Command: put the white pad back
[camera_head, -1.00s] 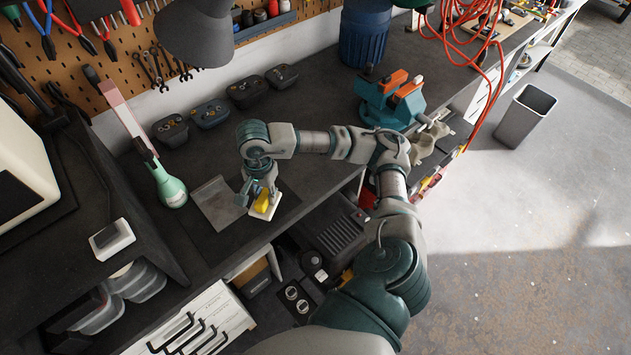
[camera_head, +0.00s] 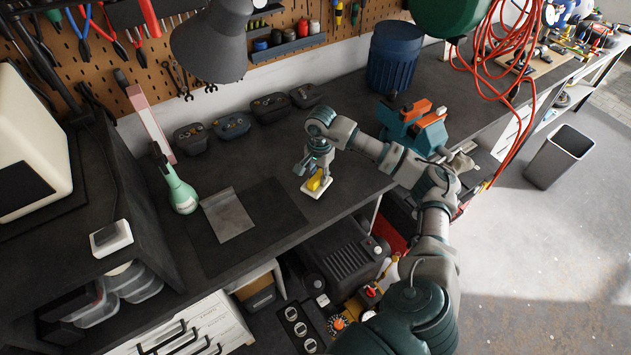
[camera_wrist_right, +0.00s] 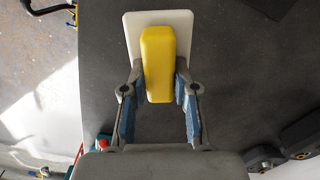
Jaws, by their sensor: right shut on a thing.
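The white pad (camera_head: 310,191) is a flat white plate with a yellow block-shaped grip (camera_head: 319,181) on it. My right gripper (camera_head: 316,175) is shut on the yellow grip, over the dark worktop. In the right wrist view the fingers of my right gripper (camera_wrist_right: 158,72) press on both sides of the yellow grip (camera_wrist_right: 157,50). The white pad (camera_wrist_right: 132,32) shows behind the grip, and its near part is hidden. I cannot tell whether the pad touches the worktop. My left gripper is not in view.
A grey sheet (camera_head: 228,214) lies on a dark mat (camera_head: 268,228) left of the pad. Several dark bins (camera_head: 231,126) line the wall. A teal vise (camera_head: 410,125) stands to the right. The worktop's front edge is close.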

